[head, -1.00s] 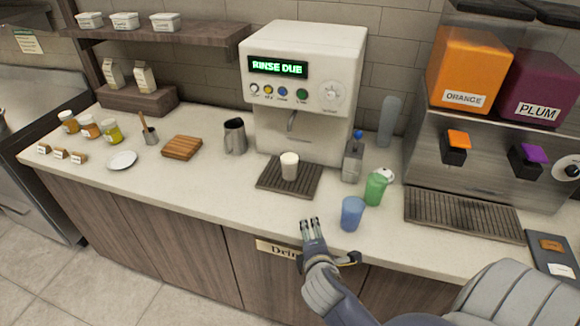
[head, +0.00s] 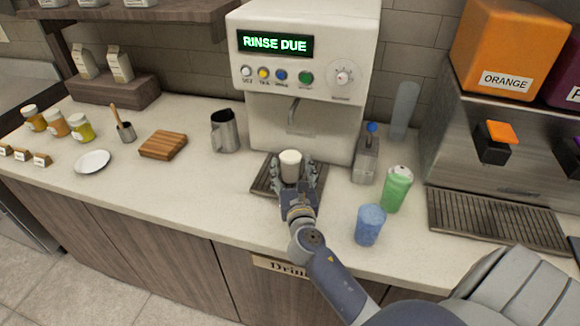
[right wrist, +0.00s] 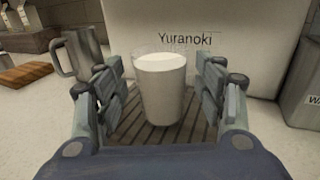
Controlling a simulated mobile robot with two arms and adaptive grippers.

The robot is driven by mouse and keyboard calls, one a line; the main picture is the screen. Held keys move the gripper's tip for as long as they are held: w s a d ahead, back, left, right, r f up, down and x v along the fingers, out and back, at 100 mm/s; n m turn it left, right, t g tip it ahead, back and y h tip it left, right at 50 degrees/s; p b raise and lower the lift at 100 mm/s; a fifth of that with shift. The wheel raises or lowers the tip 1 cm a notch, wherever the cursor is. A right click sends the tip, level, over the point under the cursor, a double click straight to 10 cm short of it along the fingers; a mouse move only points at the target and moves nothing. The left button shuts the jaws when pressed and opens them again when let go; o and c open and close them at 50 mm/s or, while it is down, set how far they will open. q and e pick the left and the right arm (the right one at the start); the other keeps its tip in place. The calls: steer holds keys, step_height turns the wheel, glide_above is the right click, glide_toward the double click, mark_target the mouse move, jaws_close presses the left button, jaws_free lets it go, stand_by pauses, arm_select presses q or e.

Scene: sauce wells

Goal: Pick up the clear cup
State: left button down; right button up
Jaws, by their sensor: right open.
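The clear cup (head: 290,164) stands upright on the drip tray (head: 262,184) under the spout of the coffee machine. In the right wrist view the cup (right wrist: 161,95) is see-through at the rim and filled nearly to the top with something white. My right gripper (head: 294,182) is open, with its fingers on either side of the cup. In the right wrist view the right gripper (right wrist: 160,100) shows a gap between each finger and the cup. My left gripper is not in view.
The coffee machine (head: 300,60) rises behind the cup. A steel pitcher (head: 224,132) stands to its left.

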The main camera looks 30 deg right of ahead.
mark_target(289, 154)
steer(key=x, duration=0.3)
steer(key=shift+a, duration=0.1)
steer(key=x, duration=0.4)
steer(key=shift+w+d+f, duration=0.15)
steer(key=shift+w+d, duration=0.1)
steer(key=shift+w, duration=0.1)
steer(key=shift+w+d+f, duration=0.1)
steer(key=shift+w+d, duration=0.05)
steer(key=shift+w, duration=0.1)
steer(key=shift+s, duration=0.1)
steer(key=shift+c, duration=1.1)
steer(key=c, duration=1)
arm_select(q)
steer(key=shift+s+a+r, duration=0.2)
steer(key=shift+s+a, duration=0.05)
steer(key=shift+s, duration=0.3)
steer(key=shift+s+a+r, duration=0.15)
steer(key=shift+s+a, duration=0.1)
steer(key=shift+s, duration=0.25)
arm_select(e)
steer(key=shift+c, duration=0.6)
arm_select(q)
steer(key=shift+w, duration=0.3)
arm_select(e)
steer(key=shift+c, duration=0.4)
